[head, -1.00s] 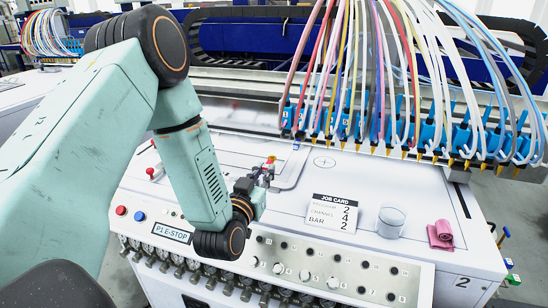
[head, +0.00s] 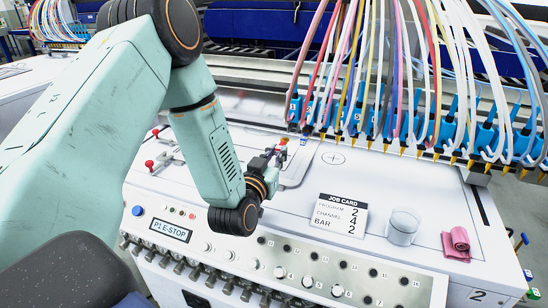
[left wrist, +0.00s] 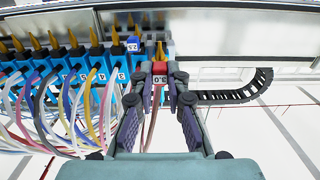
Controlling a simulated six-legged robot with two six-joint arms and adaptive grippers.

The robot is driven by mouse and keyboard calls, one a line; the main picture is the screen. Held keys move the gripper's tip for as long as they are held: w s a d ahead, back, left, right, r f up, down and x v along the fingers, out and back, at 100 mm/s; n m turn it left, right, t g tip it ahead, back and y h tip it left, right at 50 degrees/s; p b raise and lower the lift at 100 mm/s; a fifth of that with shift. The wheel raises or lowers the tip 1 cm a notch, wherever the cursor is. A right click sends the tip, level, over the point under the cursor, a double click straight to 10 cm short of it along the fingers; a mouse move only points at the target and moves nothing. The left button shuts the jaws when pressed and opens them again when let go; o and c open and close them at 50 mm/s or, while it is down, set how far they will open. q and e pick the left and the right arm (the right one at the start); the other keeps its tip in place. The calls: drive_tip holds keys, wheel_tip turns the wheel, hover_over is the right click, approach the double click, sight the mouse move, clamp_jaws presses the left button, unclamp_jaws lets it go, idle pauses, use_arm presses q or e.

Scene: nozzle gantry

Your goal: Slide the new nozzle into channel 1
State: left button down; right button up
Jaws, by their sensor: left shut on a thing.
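The new nozzle is a red block marked 3.0 with a brass-coloured tip (left wrist: 160,68). My left gripper (left wrist: 160,78) is shut on it. In the head view my left gripper (head: 279,153) holds the red nozzle (head: 284,142) over the machine bed, below and left of the row of blue channel blocks. Channel 1 (head: 294,107) is at the row's left end, with a hose above it. The nozzle looks apart from the row; the exact gap is unclear. A small blue-and-white piece marked 2.5 (left wrist: 133,45) stands near the row's end. My right gripper is not in view.
Many coloured hoses (head: 400,60) hang over the blue row. A black cable chain (left wrist: 235,92) runs beside the gripper in the wrist view. The bed's middle is clear.

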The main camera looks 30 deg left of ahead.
sight(276, 153)
use_arm(q)
drive_tip(key=shift+x, duration=0.95)
drive_tip(key=shift+w+a+f+b, duration=0.1)
drive_tip(key=shift+w+f+b, duration=0.1)
drive_tip(key=shift+b, duration=0.1)
drive_tip(key=shift+s+a+r, duration=0.1)
drive_tip(key=shift+s+r, duration=0.05)
drive_tip(key=shift+r, duration=0.1)
drive_tip(key=shift+w, duration=0.5)
